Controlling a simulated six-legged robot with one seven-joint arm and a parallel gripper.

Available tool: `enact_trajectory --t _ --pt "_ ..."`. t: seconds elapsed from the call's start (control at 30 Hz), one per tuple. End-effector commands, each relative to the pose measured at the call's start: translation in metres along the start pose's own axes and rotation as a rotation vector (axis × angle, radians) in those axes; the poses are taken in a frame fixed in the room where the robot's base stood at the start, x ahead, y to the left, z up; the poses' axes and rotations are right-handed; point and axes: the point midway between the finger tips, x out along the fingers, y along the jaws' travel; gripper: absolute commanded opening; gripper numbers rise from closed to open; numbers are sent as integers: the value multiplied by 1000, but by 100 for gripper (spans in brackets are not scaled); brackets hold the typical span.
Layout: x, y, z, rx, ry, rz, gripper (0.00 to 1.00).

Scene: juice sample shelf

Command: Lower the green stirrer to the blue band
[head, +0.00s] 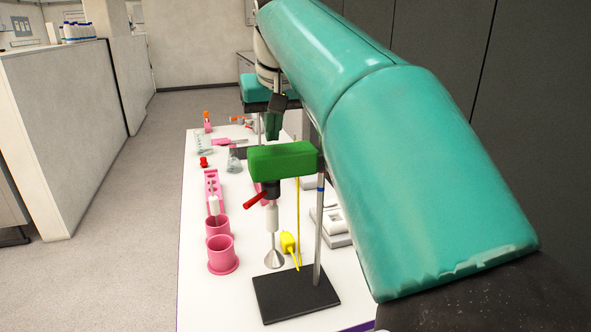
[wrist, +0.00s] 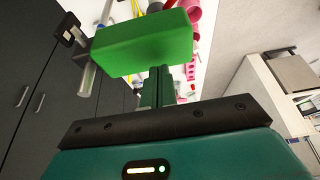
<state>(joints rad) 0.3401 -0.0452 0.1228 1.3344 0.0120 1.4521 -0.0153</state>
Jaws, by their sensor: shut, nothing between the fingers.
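The green stirrer (head: 283,160) is a block-shaped head on a metal pole (head: 318,235) that rises from a black base plate (head: 295,293). A red lever, a white shaft and a flared metal tip hang below the head. The green head also fills the top middle of the wrist view (wrist: 145,42). My gripper (head: 272,125) is shut and empty, with dark green fingers pointing down near the stirrer head. In the wrist view its fingers (wrist: 157,88) overlap the head's lower edge; contact cannot be told.
Pink cups (head: 222,255) and a pink rack stand left of the stirrer on the white table (head: 195,290). A yellow object (head: 288,244) lies by the pole. Flasks and red pieces are farther back. A grey device (head: 335,225) is at the right, partly hidden by my arm.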

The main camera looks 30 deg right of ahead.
Motion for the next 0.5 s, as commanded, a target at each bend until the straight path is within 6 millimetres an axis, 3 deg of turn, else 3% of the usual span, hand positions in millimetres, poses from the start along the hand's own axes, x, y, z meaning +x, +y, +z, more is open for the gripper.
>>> enact_trajectory --t 0.5 --pt "4 0 2 0 0 0 0"
